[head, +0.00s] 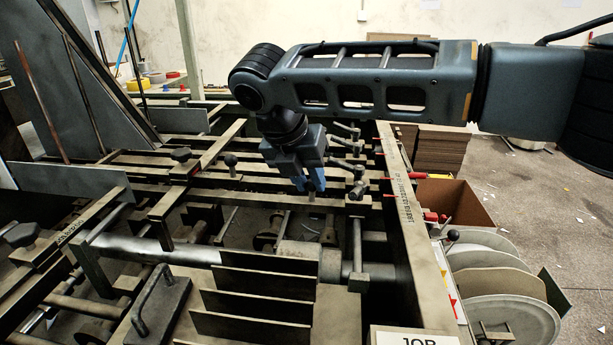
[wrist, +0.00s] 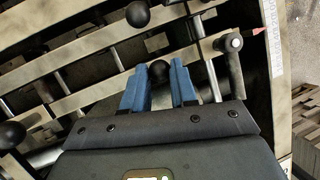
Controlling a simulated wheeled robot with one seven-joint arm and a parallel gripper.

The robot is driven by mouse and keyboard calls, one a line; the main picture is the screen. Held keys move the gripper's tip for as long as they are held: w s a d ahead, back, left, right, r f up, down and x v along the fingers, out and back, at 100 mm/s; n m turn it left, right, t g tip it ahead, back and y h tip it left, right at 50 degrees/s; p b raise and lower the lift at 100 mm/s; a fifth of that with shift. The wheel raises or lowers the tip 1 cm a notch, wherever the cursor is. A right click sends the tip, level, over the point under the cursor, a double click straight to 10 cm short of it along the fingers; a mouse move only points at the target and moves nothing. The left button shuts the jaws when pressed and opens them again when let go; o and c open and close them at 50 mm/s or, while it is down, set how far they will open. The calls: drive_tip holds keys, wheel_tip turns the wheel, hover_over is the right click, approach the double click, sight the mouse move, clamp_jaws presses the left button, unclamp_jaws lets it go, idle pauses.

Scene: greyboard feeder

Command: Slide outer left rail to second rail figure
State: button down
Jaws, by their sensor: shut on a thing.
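My gripper (head: 310,184) hangs over the middle-right of the feeder's cross bars, with its blue fingers pointing down. In the wrist view the blue fingers (wrist: 160,78) are closed about a dark round knob (wrist: 158,70). In the head view the fingers hide most of this knob; a short post shows below them. A long rail (head: 84,219) with small dark printed figures lies at the far left, and another rail (head: 211,157) runs slantwise to its right. I cannot tell which rail the held knob belongs to.
Other dark knobs stand nearby, one at the left (head: 181,154) and one ahead of the fingers (wrist: 138,14). A side beam (head: 401,190) with printed figures and red pointers runs on the right. Upright dark plates (head: 265,284) and a handled block (head: 158,312) stand in front.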

drive_tip(key=shift+w, duration=0.1)
drive_tip(key=c, duration=0.9)
unclamp_jaws()
drive_tip(key=v, duration=0.8)
